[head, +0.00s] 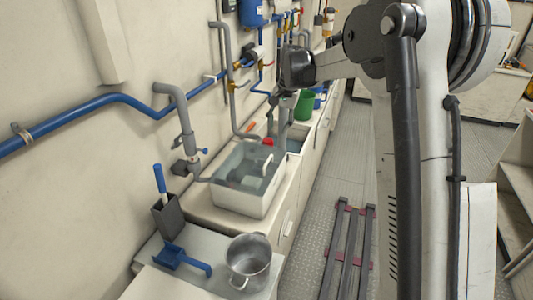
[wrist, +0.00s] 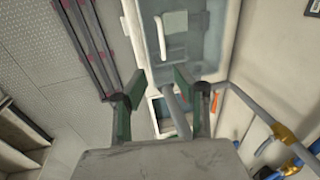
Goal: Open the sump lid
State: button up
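The sump is a white rectangular box (head: 237,198) set in the counter along the left wall. A clear, greyish lid (head: 243,170) appears to lie flat over it, though its edges are hard to make out. A pale bar handle (head: 267,164) shows near its right side. In the wrist view the lid (wrist: 185,50) fills the top middle, with the white handle (wrist: 157,36) at its left. My gripper (wrist: 160,79) is open and empty, its two dark fingers spread, apart from the handle. In the head view, my gripper is small and hard to make out beyond the sump.
A smaller basin (wrist: 158,110) lies beyond the sump, under my gripper. Blue and grey pipes (head: 120,98) run along the wall. A metal pot (head: 248,262), a blue scoop (head: 183,259) and a dark holder (head: 167,216) stand at the front. The floor aisle holds dark rails (head: 345,245).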

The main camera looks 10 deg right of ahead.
aim_at(269, 159)
jog(key=x, duration=0.5)
jog(key=p+x, duration=0.1)
jog(key=x, duration=0.9)
jog(key=shift+w+f+p, duration=0.2)
jog(key=shift+w+p, duration=0.1)
jog(key=shift+w, duration=0.15)
grip_shut()
